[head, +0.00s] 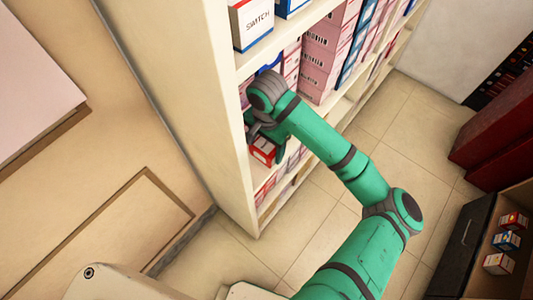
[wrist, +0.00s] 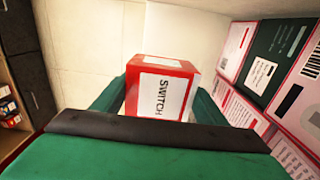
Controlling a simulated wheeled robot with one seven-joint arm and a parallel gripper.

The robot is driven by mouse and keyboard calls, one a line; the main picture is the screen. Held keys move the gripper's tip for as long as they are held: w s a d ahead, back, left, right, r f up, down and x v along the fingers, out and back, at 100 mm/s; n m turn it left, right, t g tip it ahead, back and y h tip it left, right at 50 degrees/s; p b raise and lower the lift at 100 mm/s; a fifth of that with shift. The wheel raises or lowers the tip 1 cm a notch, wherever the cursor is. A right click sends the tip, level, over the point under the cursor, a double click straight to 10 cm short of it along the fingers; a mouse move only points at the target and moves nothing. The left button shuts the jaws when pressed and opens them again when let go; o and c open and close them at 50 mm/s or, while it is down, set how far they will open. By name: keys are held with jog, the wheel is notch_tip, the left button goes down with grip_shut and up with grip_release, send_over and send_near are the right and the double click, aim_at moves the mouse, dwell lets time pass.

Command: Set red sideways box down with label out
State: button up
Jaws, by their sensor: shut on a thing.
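The red box (wrist: 160,66) has a white label reading SWITCH (wrist: 162,97), with the lettering turned sideways in the wrist view. My gripper (wrist: 158,84) is shut on it, one green finger on each side. In the head view the red box (head: 264,151) shows below my gripper (head: 265,136), at the near end of the white shelf unit (head: 231,130). My wrist and fingers hide much of it there. I cannot tell whether the box touches the shelf board.
Pink and dark boxes (wrist: 287,75) stand close on the right in the wrist view. A SWITCH box (head: 252,24) sits on the shelf above. Tiled floor (head: 320,215) lies below the shelves.

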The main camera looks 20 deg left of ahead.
aim_at(266, 143)
notch_tip(266, 143, down, 3)
jog(key=shift+d+f, duration=0.1)
jog(key=shift+f, duration=0.1)
jog(key=shift+a+f, duration=0.2)
jog(key=shift+f, duration=0.35)
jog(key=shift+f, duration=0.15)
jog(key=o, duration=1.2)
notch_tip(266, 143, up, 12)
jog(key=shift+w+r, duration=0.1)
jog(key=shift+r, duration=0.1)
